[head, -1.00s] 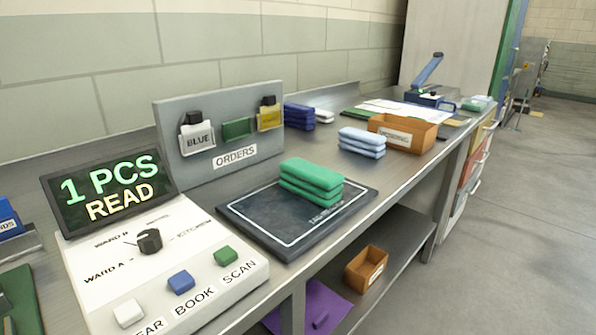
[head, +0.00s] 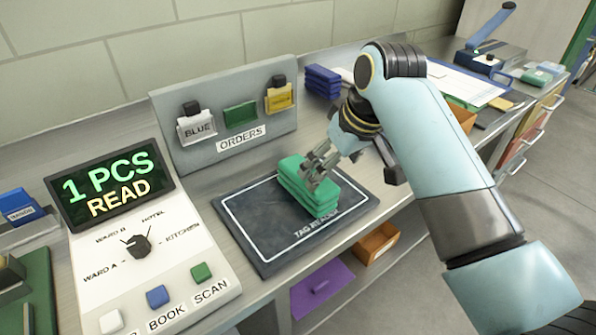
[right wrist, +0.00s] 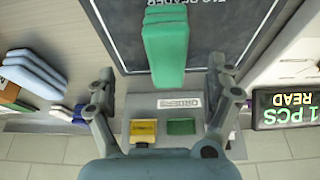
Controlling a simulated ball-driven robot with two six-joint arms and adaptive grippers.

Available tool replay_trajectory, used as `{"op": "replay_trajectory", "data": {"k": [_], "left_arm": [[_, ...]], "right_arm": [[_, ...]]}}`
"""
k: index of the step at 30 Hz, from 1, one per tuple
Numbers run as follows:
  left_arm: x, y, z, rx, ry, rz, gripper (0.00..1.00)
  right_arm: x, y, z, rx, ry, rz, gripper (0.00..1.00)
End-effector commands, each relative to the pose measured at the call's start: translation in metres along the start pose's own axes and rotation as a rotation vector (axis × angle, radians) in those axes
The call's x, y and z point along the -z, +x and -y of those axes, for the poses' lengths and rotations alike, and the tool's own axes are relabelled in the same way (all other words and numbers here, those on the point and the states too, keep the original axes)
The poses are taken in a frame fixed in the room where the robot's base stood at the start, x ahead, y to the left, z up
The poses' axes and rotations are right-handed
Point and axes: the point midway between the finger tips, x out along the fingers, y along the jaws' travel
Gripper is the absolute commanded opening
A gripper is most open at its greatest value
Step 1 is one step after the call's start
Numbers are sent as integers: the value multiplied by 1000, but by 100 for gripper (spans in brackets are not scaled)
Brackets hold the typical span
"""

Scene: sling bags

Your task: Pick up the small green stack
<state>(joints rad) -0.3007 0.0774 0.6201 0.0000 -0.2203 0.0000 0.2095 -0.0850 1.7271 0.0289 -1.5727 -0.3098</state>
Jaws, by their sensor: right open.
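The small green stack (head: 308,190) of folded pieces lies on the dark tag reader pad (head: 262,232). In the right wrist view the green stack (right wrist: 165,42) shows at top centre, roughly in line with the gap between my fingers. My right gripper (head: 318,168) is at the stack's upper right side in the head view, its fingers overlapping the stack. Whether a finger touches the stack I cannot tell. My left gripper is not in view.
The display (head: 110,185) reads "1 PCS READ", above a button console (head: 130,265). The orders board (head: 225,120) stands behind the pad. A dark blue stack (head: 322,80) is at the back. Light blue pieces (right wrist: 35,75) lie beside the pad in the wrist view.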

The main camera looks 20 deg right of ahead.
Motion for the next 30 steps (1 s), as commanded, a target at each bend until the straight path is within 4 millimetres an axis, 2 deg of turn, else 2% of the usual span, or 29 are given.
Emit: {"op": "replay_trajectory", "data": {"k": [1,5,12,19,27,30], "left_arm": [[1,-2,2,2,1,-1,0],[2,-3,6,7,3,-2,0],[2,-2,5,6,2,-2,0],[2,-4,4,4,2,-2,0],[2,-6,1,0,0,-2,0],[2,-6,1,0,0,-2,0]], "right_arm": [[13,-6,2,6,-12,-7,87],[27,-7,4,17,-32,-11,87],[29,32,6,18,-33,-11,87],[29,52,7,18,-33,-11,87],[28,90,11,18,-33,-11,87],[29,96,11,17,-33,-13,87]]}}
